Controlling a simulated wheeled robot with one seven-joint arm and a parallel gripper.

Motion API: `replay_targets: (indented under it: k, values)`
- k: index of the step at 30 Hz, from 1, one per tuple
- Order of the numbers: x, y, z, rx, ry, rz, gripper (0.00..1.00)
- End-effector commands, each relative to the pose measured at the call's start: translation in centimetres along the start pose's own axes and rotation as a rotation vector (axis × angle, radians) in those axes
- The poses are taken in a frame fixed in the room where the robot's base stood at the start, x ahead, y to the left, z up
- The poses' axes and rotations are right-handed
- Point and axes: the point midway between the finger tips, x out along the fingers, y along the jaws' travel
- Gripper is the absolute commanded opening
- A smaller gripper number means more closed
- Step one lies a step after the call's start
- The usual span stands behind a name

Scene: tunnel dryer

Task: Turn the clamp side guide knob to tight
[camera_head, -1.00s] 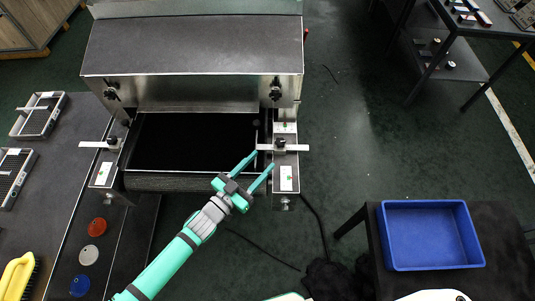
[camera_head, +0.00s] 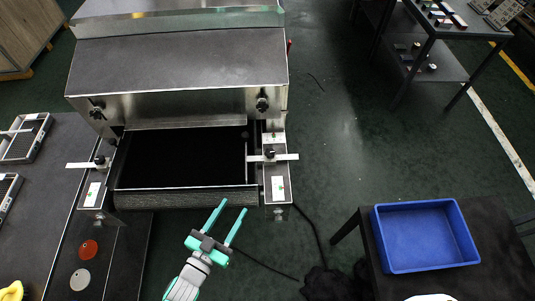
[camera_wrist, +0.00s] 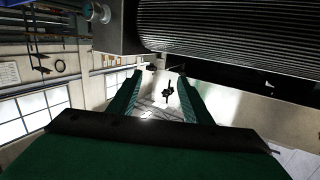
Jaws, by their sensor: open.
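The tunnel dryer's right side guide bracket (camera_head: 275,190) carries a small black clamp knob (camera_head: 269,154) on a pale cross bar. A like black knob (camera_head: 99,160) sits on the left side guide bracket (camera_head: 92,195). I cannot tell from the pictures which one is meant, or how tight either is. My gripper (camera_head: 232,207) is open and empty, in front of the dryer's near edge, below and left of the right bracket, touching no knob. In the wrist view, both green fingers (camera_wrist: 160,85) stand apart with nothing between them.
The dark belt (camera_head: 180,158) lies between the guides; its ribbed end (camera_wrist: 235,35) is close above the fingers in the wrist view. Two more black knobs (camera_head: 262,104) (camera_head: 97,113) are on the hood front. A blue bin (camera_head: 425,235) stands right.

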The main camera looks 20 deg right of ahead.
Motion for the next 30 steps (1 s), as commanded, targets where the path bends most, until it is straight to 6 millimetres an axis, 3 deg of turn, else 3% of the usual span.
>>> replay_targets:
  k: [1, 6, 15, 23, 25, 30]
  values:
    - [-1.8, 0.3, 0.4, -0.003, -0.014, -0.038, 0.45]
    - [-6.7, 2.3, 1.7, -0.009, -0.060, -0.143, 0.45]
    - [-12.6, 7.2, 1.9, -0.042, -0.119, -0.340, 0.45]
    - [-14.7, 11.2, 0.3, -0.086, -0.143, -0.524, 0.45]
    - [-14.9, 12.1, -0.4, -0.100, -0.146, -0.575, 0.31]
    - [-14.9, 13.4, -2.1, -0.125, -0.147, -0.683, 0.31]
